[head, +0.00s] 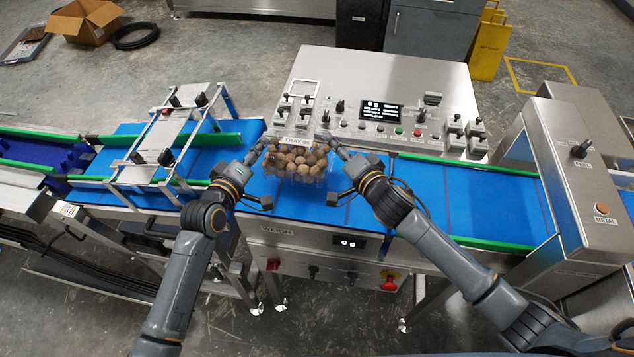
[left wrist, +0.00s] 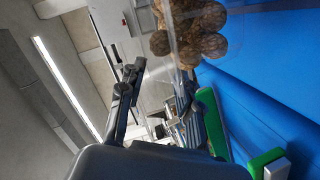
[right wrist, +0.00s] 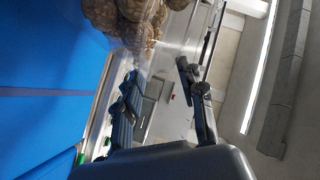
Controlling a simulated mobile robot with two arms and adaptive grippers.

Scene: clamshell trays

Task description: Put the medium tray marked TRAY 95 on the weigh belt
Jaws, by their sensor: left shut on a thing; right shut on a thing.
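The clear clamshell tray (head: 297,141) is full of round brown items, and its label reads TRAY, with a number that looks like 95. It is level over the blue weigh belt (head: 300,206), whose frame is marked WEIGH; I cannot tell whether its base touches the belt. My left gripper (head: 264,172) is shut on the tray's left end, and my right gripper (head: 338,174) is shut on its right end. The tray's clear wall and brown contents also show in the left wrist view (left wrist: 172,38) and in the right wrist view (right wrist: 128,42).
A steel control console (head: 385,75) with buttons and a display stands behind the belt. A METAL detector arch (head: 572,160) spans the belt at the right. A steel frame (head: 160,135) stands over the belt at the left. Green rails (head: 450,160) edge the right belt, which is clear.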

